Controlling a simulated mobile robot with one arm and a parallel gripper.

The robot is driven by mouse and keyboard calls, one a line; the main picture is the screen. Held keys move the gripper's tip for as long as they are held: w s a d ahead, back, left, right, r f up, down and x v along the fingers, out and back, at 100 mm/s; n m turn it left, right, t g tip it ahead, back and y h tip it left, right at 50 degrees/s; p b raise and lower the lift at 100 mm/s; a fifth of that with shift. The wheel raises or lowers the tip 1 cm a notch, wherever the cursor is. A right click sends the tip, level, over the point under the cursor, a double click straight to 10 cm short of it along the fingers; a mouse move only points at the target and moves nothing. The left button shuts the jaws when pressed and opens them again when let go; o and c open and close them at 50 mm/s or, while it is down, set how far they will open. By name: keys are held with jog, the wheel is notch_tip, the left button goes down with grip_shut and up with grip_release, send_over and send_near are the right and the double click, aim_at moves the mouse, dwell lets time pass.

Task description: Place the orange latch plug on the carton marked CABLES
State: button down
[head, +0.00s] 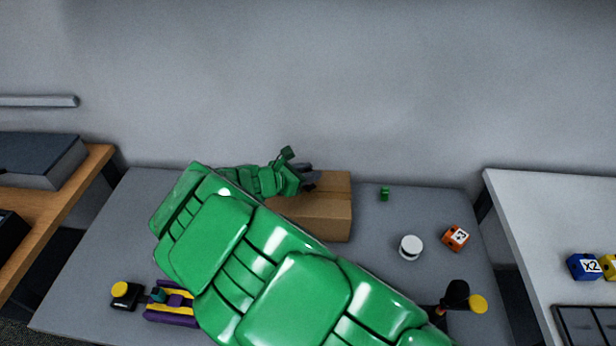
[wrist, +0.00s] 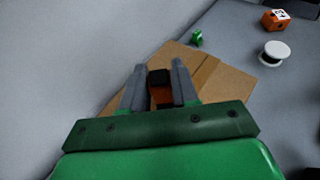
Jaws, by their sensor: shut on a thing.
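My gripper (wrist: 158,78) is shut on the orange latch plug (wrist: 162,95), which shows an orange body and a black end between the two grey fingers in the wrist view. Behind it in that view lies a brown cardboard carton (wrist: 226,84). In the head view the carton (head: 330,218) stands at the back of the grey table, and my gripper (head: 308,180) is over its top, toward the left. No CABLES marking is readable on the faces I see. I cannot tell whether the plug touches the carton. My green arm hides the carton's left part.
Right of the carton are a small green piece (head: 385,194), a white round spool (head: 411,247) and an orange cube with a white label (head: 456,238). A black and yellow item (head: 478,304) is at the front right. A purple and yellow item (head: 172,316) sits front left, partly behind my arm.

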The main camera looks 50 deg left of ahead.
jog(key=shift+f, duration=0.75)
jog(key=shift+f, duration=0.1)
jog(key=c, duration=0.8)
grip_release()
jog(key=shift+c, duration=0.2)
jog(key=shift+s+r, duration=0.25)
jog(key=shift+s, duration=0.05)
jog(key=v, duration=1.1)
jog(key=shift+s, duration=0.15)
jog(key=shift+r, duration=0.1)
